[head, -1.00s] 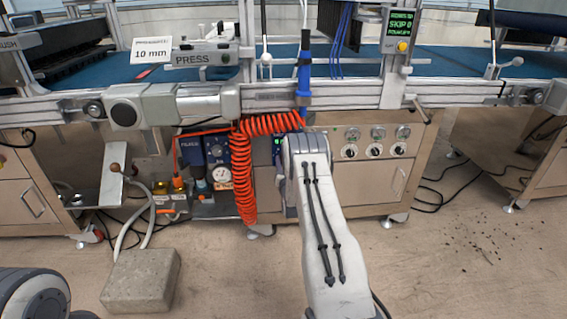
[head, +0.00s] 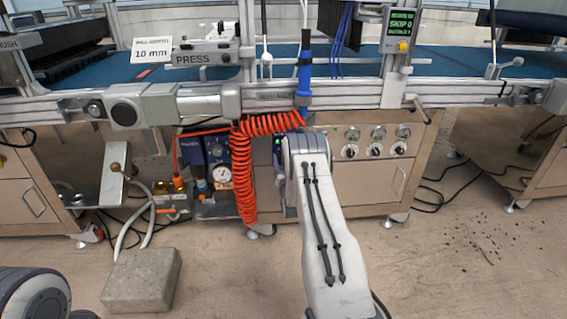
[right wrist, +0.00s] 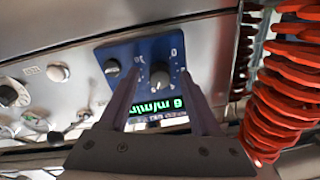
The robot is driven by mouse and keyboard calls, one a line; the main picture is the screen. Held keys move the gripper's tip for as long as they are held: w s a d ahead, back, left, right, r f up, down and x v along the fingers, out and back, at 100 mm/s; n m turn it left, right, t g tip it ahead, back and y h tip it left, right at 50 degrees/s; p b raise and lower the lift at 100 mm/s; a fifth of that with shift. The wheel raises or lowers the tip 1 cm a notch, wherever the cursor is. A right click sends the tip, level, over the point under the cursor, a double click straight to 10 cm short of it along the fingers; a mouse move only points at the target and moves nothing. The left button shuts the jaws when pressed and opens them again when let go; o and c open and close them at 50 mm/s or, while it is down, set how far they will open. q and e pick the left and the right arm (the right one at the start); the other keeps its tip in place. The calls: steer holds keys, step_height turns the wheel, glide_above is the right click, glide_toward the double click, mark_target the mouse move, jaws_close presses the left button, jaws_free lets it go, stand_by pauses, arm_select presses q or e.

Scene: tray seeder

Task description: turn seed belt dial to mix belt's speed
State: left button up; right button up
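A blue control panel (right wrist: 150,62) with two dark knobs and a lit green readout (right wrist: 158,107) fills the middle of the right wrist view. The larger dial (right wrist: 160,78) sits between the two fingers of my right gripper (right wrist: 160,72). The fingers are apart, one on each side of this dial; I cannot tell whether they touch it. A smaller knob (right wrist: 115,67) lies left of the fingers. The panel's labels are too blurred to read. In the head view my right arm hides the gripper and most of the panel (head: 278,150). My left gripper is out of view.
A coiled orange hose (head: 243,180) hangs close beside the panel. It also shows in the right wrist view (right wrist: 285,95). Gauges and knobs (head: 375,150) sit right of my arm. A stone block (head: 142,280) lies on the floor at left.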

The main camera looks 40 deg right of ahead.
steer(key=p+v, duration=0.3)
steer(key=v, duration=0.7)
steer(key=shift+s+a, duration=0.15)
steer(key=shift+s, duration=0.1)
